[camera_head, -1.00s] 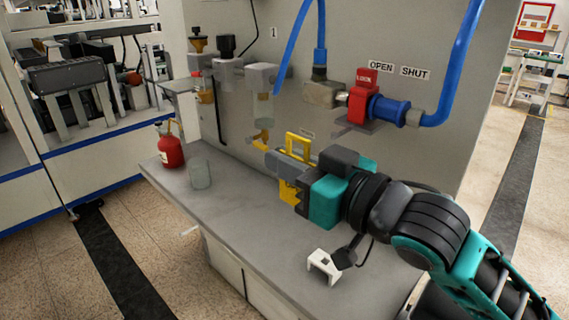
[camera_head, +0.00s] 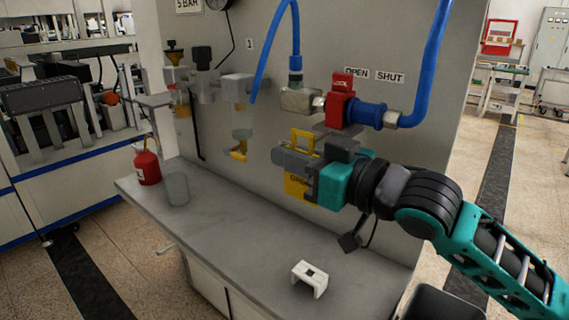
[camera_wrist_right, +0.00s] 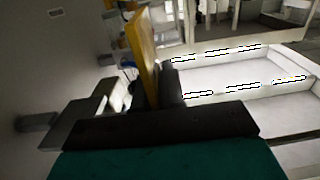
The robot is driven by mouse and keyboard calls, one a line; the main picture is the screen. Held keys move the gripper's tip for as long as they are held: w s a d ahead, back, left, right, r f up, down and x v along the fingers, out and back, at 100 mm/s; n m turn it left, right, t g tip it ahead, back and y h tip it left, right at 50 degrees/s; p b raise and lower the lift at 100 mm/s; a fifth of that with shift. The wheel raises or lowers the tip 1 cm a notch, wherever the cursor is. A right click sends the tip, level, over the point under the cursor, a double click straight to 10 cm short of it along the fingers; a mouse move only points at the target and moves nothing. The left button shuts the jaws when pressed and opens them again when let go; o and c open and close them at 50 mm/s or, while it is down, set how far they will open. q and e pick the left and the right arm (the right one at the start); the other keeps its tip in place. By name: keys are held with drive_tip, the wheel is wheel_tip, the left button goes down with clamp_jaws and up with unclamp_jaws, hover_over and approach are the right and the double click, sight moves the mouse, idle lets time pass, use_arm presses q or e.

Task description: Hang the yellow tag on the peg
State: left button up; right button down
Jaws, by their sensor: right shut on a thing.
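The yellow tag (camera_head: 296,188) is in my right gripper (camera_head: 290,160), in front of the grey panel and below the red lock valve. The jaws are shut on it. Its open yellow loop shows above the jaws and its lettered plate hangs below. In the right wrist view the tag (camera_wrist_right: 142,50) stands nearly edge-on beside a dark finger. I cannot clearly make out the peg in the head view; the gripper and tag cover part of the panel. My left gripper is not in view.
A red LOCK valve (camera_head: 341,100) with a blue hose fitting (camera_head: 368,115) sticks out just above my gripper. A filter bowl with a yellow outlet (camera_head: 238,152) is to the left. The bench holds a red can (camera_head: 147,166), a grey cup (camera_head: 177,188) and a white bracket (camera_head: 309,278); its middle is clear.

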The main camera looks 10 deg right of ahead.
drive_tip(key=w+d, duration=0.1)
drive_tip(key=w+d+f, duration=0.1)
drive_tip(key=d, duration=0.1)
drive_tip(key=shift+w, duration=0.15)
idle(0.5)
idle(0.5)
drive_tip(key=c, duration=1.1)
unclamp_jaws()
drive_tip(key=shift+c, duration=0.2)
drive_tip(key=shift+f, duration=0.1)
